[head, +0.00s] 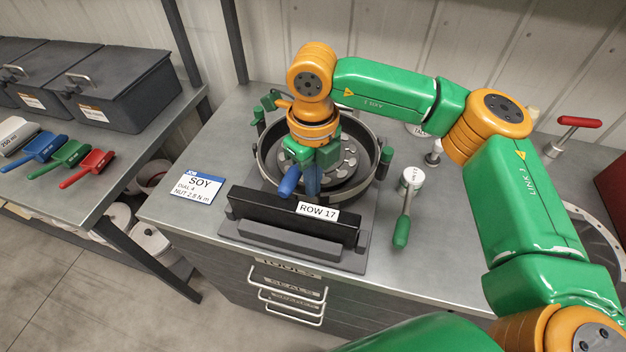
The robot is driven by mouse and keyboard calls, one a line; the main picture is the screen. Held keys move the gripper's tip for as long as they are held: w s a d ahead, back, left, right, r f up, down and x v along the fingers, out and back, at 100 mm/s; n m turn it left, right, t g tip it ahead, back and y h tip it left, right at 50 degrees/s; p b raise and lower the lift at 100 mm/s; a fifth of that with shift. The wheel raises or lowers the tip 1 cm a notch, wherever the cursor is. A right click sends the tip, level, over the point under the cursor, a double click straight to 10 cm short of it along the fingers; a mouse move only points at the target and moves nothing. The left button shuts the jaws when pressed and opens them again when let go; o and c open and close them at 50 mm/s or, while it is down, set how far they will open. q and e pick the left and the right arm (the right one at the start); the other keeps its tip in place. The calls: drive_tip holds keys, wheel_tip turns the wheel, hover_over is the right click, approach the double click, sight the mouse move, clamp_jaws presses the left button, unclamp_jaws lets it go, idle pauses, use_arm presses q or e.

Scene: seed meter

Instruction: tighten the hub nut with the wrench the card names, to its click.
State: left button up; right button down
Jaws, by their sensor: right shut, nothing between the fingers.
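The seed meter (373,184) is a dark round housing with a pale plate inside, on a grey base behind a black bar labelled ROW 17 (318,212). My right gripper (312,184) points down over it, shut and empty. A blue handle (289,181) is right beside its fingers; what it belongs to is hidden. The hub nut is hidden behind my gripper. The job card (198,187) reads SOY, dial 4, and a nut value that looks like 2.8 N m. A green-handled tool with a white round head (402,228), probably a wrench, lies right of the meter.
A red T-handled tool (578,122) stands at the back right, near a red box (612,185). Blue, green (62,158) and red scoops and dark lidded bins (125,85) are on the left bench.

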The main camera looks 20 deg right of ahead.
sight(288, 176)
drive_tip(key=shift+a, duration=0.1)
idle(0.5)
drive_tip(key=shift+w+a, duration=0.3)
drive_tip(key=shift+a, duration=0.3)
drive_tip(key=shift+w+a, duration=0.3)
drive_tip(key=shift+a, duration=0.3)
drive_tip(key=shift+p, duration=0.3)
drive_tip(key=shift+w+a+r+p, duration=0.1)
drive_tip(key=shift+w+a+p, duration=0.3)
drive_tip(key=shift+a, duration=0.25)
drive_tip(key=shift+w+a, duration=0.3)
drive_tip(key=shift+w, duration=0.05)
